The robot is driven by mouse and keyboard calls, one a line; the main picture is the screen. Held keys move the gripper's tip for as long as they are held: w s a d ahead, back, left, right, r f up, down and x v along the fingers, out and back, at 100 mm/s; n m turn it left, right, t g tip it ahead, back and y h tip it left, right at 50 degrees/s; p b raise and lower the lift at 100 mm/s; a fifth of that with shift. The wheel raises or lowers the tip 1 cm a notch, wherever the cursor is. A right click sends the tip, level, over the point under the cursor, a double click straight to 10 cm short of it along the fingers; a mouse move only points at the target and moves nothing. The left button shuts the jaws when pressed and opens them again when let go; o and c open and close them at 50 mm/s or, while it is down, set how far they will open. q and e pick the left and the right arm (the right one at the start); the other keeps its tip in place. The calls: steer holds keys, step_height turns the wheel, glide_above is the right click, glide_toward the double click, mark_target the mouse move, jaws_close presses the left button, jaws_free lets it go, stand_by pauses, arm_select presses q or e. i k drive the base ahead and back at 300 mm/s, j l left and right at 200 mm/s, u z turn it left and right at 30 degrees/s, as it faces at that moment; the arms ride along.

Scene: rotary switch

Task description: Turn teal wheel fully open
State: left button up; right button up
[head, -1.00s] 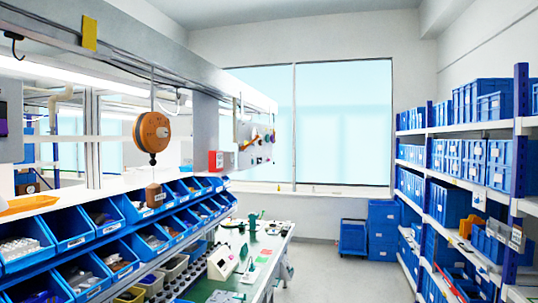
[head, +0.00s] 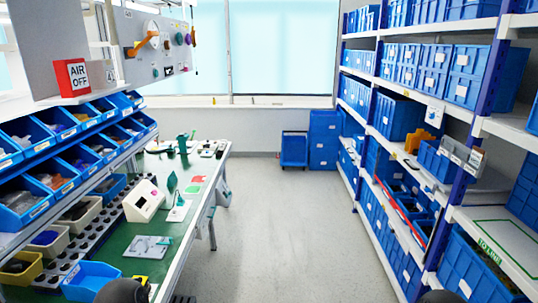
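A grey upright panel (head: 128,45) at the upper left carries several small coloured fittings. Among them is a small teal round fitting (head: 155,73) low on the panel, which may be the teal wheel; it is too small to tell how far it is turned. A white dial with an orange handle (head: 143,44) sits above it. Purple and red knobs are to the right. Neither gripper shows in the head view. Dark rounded parts at the bottom edge, left and right, look like my own arms, away from the panel.
A red and white "AIR OFF" sign (head: 71,77) stands left of the panel. Blue bins (head: 52,177) and a green-topped bench (head: 185,222) lie below. Shelves of blue crates (head: 425,125) line the right. The floor (head: 280,225) between is clear.

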mark_target(179, 39)
steer(key=i+u, duration=0.1)
steer(key=i, duration=0.45)
steer(key=i+l+u, duration=0.1)
steer(key=i, duration=0.45)
steer(key=i+l+u, duration=0.15)
steer(key=i, duration=0.35)
